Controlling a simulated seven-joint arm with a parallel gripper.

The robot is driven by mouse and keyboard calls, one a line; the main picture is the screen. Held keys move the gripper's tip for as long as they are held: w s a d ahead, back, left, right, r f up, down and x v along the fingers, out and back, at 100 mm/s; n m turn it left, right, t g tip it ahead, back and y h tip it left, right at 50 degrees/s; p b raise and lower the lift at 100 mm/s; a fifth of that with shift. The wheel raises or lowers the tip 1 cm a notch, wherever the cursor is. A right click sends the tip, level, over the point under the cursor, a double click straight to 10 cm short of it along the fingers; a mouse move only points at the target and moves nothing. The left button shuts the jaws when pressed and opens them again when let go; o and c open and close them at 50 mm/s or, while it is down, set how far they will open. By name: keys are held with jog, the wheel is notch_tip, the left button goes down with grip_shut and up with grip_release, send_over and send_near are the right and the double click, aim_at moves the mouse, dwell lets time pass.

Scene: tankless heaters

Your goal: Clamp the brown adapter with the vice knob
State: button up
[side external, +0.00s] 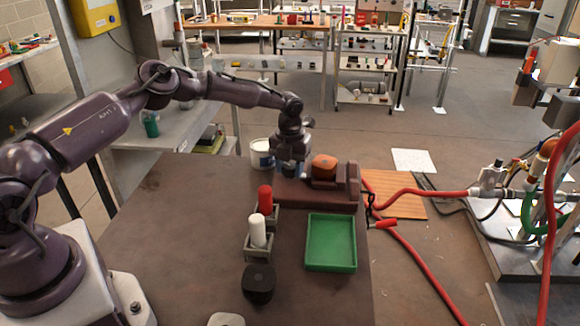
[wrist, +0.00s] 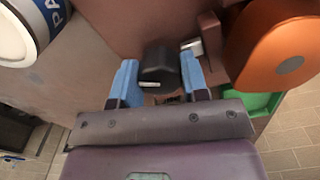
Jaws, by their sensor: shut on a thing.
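The brown adapter (side external: 325,162), orange-brown and rounded, sits at the dark reddish-brown vice (side external: 340,192) at the back right of the table. In the wrist view the adapter (wrist: 275,48) is at the upper right, with a grey metal disc on its face. I cannot tell whether the vice jaws press on it. My gripper (side external: 291,170) is low at the left end of the vice. In the wrist view its blue fingers (wrist: 158,82) are shut on the black vice knob (wrist: 158,62). The side view hides the knob behind my gripper.
A white paint bucket (side external: 261,156) stands just behind and left of my gripper. A green tray (side external: 331,245), a red cylinder (side external: 265,197), a white cylinder (side external: 257,231) and a black block (side external: 259,283) are nearer the front. The table's left half is clear.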

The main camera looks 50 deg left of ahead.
aim_at(290, 165)
jog(key=m, duration=0.3)
jog(key=shift+m, duration=0.4)
jog(key=m, duration=0.3)
jog(key=shift+m, duration=0.3)
jog(key=m, duration=0.3)
jog(key=shift+m, duration=2.3)
jog(key=o, duration=0.7)
jog(key=shift+c, duration=0.2)
notch_tip(290, 165, up, 13)
